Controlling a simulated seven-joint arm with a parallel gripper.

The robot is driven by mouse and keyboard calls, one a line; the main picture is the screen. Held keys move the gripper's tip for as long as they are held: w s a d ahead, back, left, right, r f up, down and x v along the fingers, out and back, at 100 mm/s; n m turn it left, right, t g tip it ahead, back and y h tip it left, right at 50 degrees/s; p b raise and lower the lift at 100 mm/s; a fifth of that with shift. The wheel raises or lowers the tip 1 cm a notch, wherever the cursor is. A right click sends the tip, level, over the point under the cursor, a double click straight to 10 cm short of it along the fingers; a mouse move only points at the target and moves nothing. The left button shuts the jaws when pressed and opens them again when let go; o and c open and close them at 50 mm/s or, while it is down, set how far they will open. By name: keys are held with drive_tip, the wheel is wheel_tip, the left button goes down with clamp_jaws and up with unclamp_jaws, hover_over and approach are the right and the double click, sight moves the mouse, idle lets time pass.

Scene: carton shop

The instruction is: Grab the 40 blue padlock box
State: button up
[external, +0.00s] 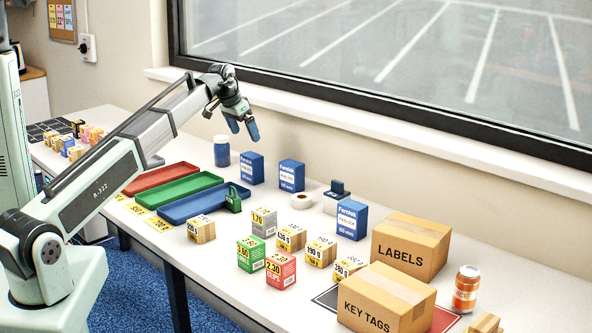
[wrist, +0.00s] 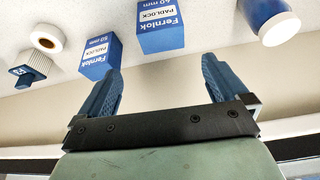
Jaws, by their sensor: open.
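The blue padlock box marked 40 mm (wrist: 163,28) stands upright in the wrist view, beyond the space between my fingertips. In the external view it looks to be the left one of the two back boxes (external: 251,170), though its number is hard to read there. A blue 50 mm padlock box (external: 291,176) stands to its right; it also shows in the wrist view (wrist: 98,58). A blue 60 mm padlock box (external: 351,221) stands nearer the front. My gripper (external: 243,130) is open and empty, above and apart from the 40 mm box; its two fingers also show in the wrist view (wrist: 157,78).
A blue bottle (external: 222,152) stands left of the 40 mm box. A tape roll (external: 301,201) and a stamp (external: 337,192) lie to the right. Blue (external: 190,208), green and red trays lie in front. The window wall (external: 330,145) runs close behind.

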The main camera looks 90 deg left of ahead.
sight(251, 155)
drive_tip(key=x, duration=0.8)
drive_tip(key=shift+s+a+f, duration=0.1)
drive_tip(key=shift+a+f, duration=0.05)
drive_tip(key=shift+f, duration=0.75)
drive_tip(key=shift+s+d+x, duration=0.15)
drive_tip(key=shift+x, duration=0.85)
drive_tip(key=shift+s+d+x, duration=0.15)
drive_tip(key=shift+s+x, duration=0.05)
drive_tip(key=shift+x, duration=0.8)
drive_tip(key=shift+f, duration=0.15)
drive_tip(key=c, duration=1.1)
